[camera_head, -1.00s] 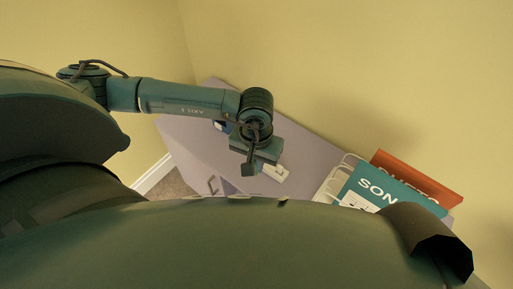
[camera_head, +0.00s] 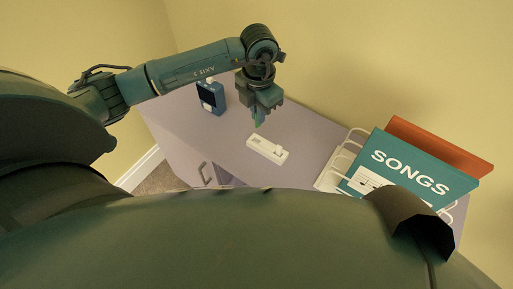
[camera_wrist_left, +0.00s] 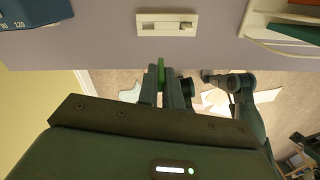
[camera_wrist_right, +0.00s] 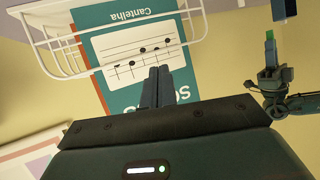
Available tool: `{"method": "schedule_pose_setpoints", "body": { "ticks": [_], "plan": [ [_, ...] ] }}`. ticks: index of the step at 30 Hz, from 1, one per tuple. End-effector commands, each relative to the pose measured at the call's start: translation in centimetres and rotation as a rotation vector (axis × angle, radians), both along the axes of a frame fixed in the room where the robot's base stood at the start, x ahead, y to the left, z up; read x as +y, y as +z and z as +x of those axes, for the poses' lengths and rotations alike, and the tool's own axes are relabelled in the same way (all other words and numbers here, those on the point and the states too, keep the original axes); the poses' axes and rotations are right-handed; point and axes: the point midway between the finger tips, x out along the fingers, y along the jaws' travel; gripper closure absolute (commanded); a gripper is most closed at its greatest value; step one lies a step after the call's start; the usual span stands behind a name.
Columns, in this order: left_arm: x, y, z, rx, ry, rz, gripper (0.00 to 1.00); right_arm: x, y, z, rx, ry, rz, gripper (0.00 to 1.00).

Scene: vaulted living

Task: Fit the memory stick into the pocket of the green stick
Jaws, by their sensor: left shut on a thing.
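My left gripper (camera_head: 259,117) hangs above the lilac tabletop, shut on a small green stick (camera_head: 257,124). The green stick also shows between the fingers in the left wrist view (camera_wrist_left: 168,74) and at the tip of the left arm in the right wrist view (camera_wrist_right: 269,36). A white oblong block (camera_head: 265,148) lies flat on the tabletop, just below and right of the stick in the head view, apart from it. A long recess and a small raised piece show on its top in the left wrist view (camera_wrist_left: 167,25). My right gripper (camera_wrist_right: 157,84) has its fingers together, empty.
A blue device with a dark screen (camera_head: 210,96) stands on the tabletop (camera_head: 215,140) at the back left. A white wire rack (camera_head: 330,178) holds a teal songbook (camera_head: 408,160) and an orange book (camera_head: 440,146) at the right. Tabletop around the block is clear.

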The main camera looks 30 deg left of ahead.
Motion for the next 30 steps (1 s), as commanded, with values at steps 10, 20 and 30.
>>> {"method": "schedule_pose_setpoints", "body": {
  "ticks": [10, 20, 30],
  "plan": [
    [1.0, -2.3, 2.0, 0.002, 0.944, -0.001, 1.00, -0.1, -1.2, -0.2, -0.056, -0.007, 0.030, 1.00],
    [2.0, -3.6, 2.9, 0.001, 1.643, 0.000, 1.00, -0.2, -1.4, -0.3, -0.096, -0.012, 0.052, 1.00],
    [2.1, -5.8, 3.0, 0.003, 1.803, 0.003, 1.00, -0.3, -1.2, -0.4, -0.113, -0.015, 0.055, 1.00]
  ]
}}
